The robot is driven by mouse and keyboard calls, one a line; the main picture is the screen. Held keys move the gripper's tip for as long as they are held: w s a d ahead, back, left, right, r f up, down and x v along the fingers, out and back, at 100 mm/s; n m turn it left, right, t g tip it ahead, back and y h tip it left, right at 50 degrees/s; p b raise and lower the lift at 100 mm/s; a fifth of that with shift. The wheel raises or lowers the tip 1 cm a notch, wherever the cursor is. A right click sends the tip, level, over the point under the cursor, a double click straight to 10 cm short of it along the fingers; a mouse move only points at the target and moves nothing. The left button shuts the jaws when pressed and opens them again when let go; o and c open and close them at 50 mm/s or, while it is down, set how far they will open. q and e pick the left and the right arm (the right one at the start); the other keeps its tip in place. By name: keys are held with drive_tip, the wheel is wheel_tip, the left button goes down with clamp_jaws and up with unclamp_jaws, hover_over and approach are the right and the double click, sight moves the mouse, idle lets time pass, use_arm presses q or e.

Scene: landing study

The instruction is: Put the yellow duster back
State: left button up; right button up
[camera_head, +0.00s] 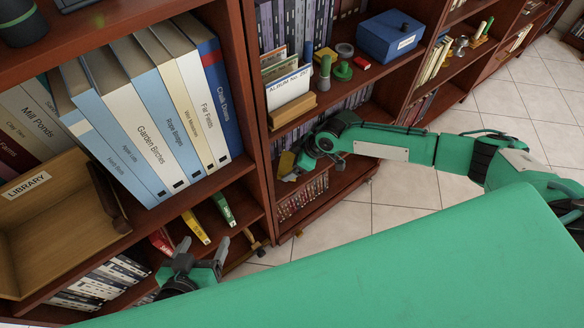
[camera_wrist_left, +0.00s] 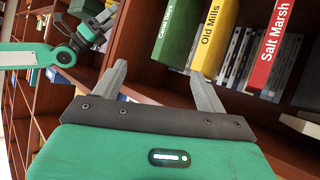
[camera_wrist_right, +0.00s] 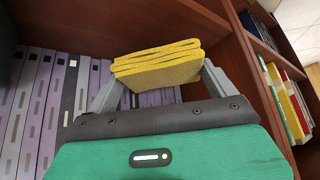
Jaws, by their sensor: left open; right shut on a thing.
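The yellow duster (camera_wrist_right: 158,66) is a folded yellow cloth. In the right wrist view it lies between the fingers of my right gripper (camera_wrist_right: 158,85), which is shut on it. In the head view the duster (camera_head: 286,163) is small, at a lower shelf opening of the middle bookcase, with my right gripper (camera_head: 293,172) beside it. My left gripper (camera_head: 205,245) is open and empty in front of the left bookcase's lower shelf. In the left wrist view its spread fingers (camera_wrist_left: 160,75) point toward the book spines.
A yellow book (camera_wrist_left: 213,35), a red book (camera_wrist_left: 272,45) and a green book (camera_wrist_left: 175,30) stand near my left gripper. A wooden LIBRARY box (camera_head: 60,225) sits at left.

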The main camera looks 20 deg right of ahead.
wheel_tip(320, 180, down, 3)
drive_tip(key=shift+r+b, duration=0.1)
drive_tip(key=shift+b, duration=0.25)
use_arm(q)
drive_tip(key=shift+d+r+t+h, duration=0.2)
drive_tip(key=shift+d+t+h, duration=0.3)
drive_tip(key=shift+d+t, duration=0.4)
use_arm(e)
drive_tip(key=shift+w+f, duration=0.15)
drive_tip(key=shift+f, duration=0.2)
drive_tip(key=shift+f, duration=0.15)
drive_tip(key=o, duration=0.8)
use_arm(q)
drive_tip(key=shift+w+d+r, duration=0.1)
use_arm(e)
drive_tip(key=shift+o, duration=0.2)
